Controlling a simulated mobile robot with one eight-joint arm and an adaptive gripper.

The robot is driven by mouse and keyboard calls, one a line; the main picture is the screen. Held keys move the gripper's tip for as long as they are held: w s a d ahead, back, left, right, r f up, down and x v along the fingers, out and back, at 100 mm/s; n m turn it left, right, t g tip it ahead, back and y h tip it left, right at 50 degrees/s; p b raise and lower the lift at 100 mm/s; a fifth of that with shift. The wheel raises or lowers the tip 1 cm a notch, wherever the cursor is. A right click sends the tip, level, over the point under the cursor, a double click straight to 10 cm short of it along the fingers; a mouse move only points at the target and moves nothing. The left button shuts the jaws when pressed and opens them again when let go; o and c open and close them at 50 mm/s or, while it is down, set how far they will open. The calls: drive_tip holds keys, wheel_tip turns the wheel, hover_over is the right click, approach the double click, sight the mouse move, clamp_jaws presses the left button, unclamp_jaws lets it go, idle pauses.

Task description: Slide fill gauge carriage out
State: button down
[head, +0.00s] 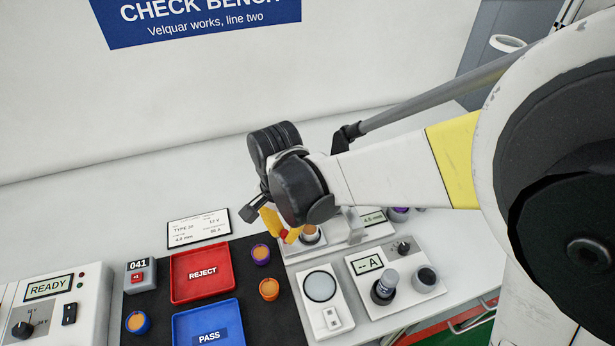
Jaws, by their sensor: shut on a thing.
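The fill gauge (352,228) is a pale grey device with a small display reading about 4.0 mm (372,219), at the right of the bench, partly behind my arm. Its carriage (318,246) is at the left end, carrying an orange-topped cup (309,234). My gripper (281,227), with yellow fingertips, reaches down at the carriage's left end and is shut on it. The exact grip point is small and partly hidden by the gripper.
Left of the gauge are a red REJECT tray (201,284), a blue PASS tray (208,312) and loose orange-topped cups (269,289). In front stand a round-lens device (320,286) and a meter panel (404,310). A label card (198,228) lies behind. The back left bench is clear.

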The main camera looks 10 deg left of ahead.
drive_tip(key=shift+a, duration=0.15)
drive_tip(key=c, duration=1.6)
unclamp_jaws()
drive_tip(key=shift+s+a, duration=0.1)
drive_tip(key=shift+a, duration=0.05)
drive_tip(key=shift+r, duration=0.1)
wheel_tip(320, 180, up, 12)
drive_tip(key=shift+f, duration=0.1)
